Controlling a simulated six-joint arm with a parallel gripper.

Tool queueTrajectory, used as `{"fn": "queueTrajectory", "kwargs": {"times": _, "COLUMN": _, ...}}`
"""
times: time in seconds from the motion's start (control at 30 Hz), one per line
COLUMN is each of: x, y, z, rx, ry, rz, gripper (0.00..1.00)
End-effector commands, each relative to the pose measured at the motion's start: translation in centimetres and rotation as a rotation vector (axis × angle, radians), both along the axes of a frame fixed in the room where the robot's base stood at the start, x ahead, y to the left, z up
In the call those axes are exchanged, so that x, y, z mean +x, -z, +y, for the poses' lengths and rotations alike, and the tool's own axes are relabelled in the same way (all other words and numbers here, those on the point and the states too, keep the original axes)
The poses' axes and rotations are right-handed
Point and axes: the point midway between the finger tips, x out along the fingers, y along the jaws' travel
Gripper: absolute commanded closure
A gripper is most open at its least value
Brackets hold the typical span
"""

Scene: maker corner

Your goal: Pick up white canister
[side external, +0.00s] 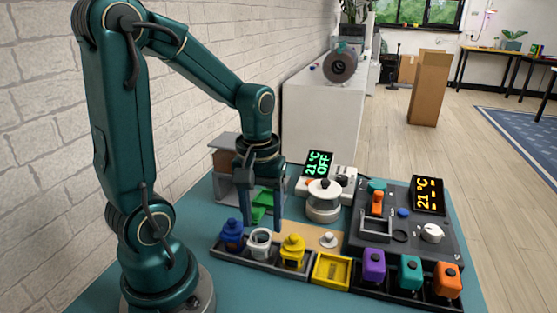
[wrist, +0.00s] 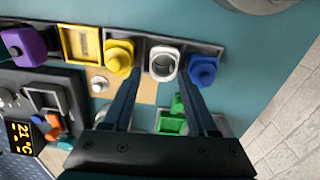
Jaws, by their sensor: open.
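The white canister (side external: 260,243) stands upright in a dark rack, between a blue canister (side external: 231,236) and a yellow canister (side external: 292,252). Its top looks open. It also shows in the wrist view (wrist: 163,64). My gripper (side external: 263,218) is open and empty, pointing down behind and above the rack. In the wrist view the two fingers of my gripper (wrist: 160,78) are spread to either side of the white canister's line, with the canister just beyond the tips. I cannot tell how high the tips are above it.
A yellow tray (side external: 331,271) sits right of the yellow canister. Purple (side external: 373,266), teal (side external: 410,273) and orange (side external: 447,281) canisters stand further right. A white-lidded pot (side external: 324,202) and a dark control panel (side external: 400,216) are behind. Green pieces (side external: 263,206) lie near the fingers.

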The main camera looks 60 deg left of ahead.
Motion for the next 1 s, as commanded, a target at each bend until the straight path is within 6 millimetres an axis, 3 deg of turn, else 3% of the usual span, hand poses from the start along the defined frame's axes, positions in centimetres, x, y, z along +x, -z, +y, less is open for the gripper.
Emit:
{"fn": "queueTrajectory", "kwargs": {"times": 0.6, "x": -0.4, "y": 5.2, "z": 0.4, "rx": -0.011, "ry": -0.024, "rz": 0.025, "gripper": 0.41}}
{"fn": "queueTrajectory", "kwargs": {"times": 0.93, "x": -0.3, "y": 5.6, "z": 0.4, "rx": -0.008, "ry": -0.024, "rz": 0.021, "gripper": 0.41}}
{"fn": "queueTrajectory", "kwargs": {"times": 0.97, "x": -0.3, "y": 5.6, "z": 0.4, "rx": -0.008, "ry": -0.024, "rz": 0.021, "gripper": 0.45}}
{"fn": "queueTrajectory", "kwargs": {"times": 1.0, "x": -0.3, "y": 5.6, "z": 0.4, "rx": -0.008, "ry": -0.024, "rz": 0.021, "gripper": 0.60}}
